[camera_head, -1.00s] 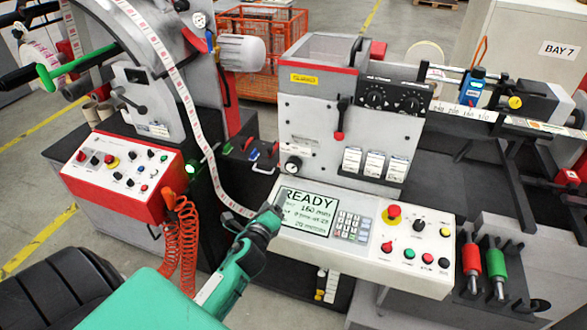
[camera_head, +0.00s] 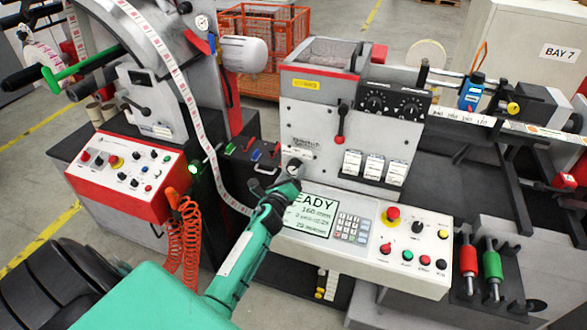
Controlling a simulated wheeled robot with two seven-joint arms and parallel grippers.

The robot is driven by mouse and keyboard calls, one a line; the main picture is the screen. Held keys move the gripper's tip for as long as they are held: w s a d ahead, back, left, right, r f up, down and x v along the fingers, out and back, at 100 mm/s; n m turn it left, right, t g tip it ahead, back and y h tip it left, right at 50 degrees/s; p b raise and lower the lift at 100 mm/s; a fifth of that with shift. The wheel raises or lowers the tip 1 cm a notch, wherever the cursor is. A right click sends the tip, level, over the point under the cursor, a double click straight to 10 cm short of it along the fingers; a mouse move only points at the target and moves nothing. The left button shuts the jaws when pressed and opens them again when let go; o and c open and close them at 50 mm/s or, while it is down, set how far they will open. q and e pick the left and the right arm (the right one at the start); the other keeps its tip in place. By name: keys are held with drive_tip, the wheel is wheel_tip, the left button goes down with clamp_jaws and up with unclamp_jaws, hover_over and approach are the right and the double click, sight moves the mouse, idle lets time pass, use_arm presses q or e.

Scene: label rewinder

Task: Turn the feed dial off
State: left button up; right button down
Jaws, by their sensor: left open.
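Two round black dials with white marks, a left one (camera_head: 375,103) and a right one (camera_head: 410,108), sit on the black panel (camera_head: 393,90) at the upper right of the grey machine front. Their lettering is too small to read, so I cannot tell which is the feed dial. A black selector knob (camera_head: 418,227) is on the white console. My right gripper is out of view.
A black lever with a red tip (camera_head: 340,122) sticks out left of the dials, with white-labelled blocks (camera_head: 374,167) below them. The console (camera_head: 325,255) carries a screen (camera_head: 312,217), a keypad and several buttons. A red control box (camera_head: 125,175) and a paper strip are to the left.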

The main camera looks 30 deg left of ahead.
use_arm(q)
drive_tip(key=shift+x, duration=1.3)
drive_tip(key=c, duration=1)
drive_tip(key=shift+f+n, duration=0.1)
drive_tip(key=shift+n, duration=0.2)
drive_tip(key=n, duration=0.2)
drive_tip(key=shift+n+b, duration=0.7)
drive_tip(key=shift+n, duration=1.8)
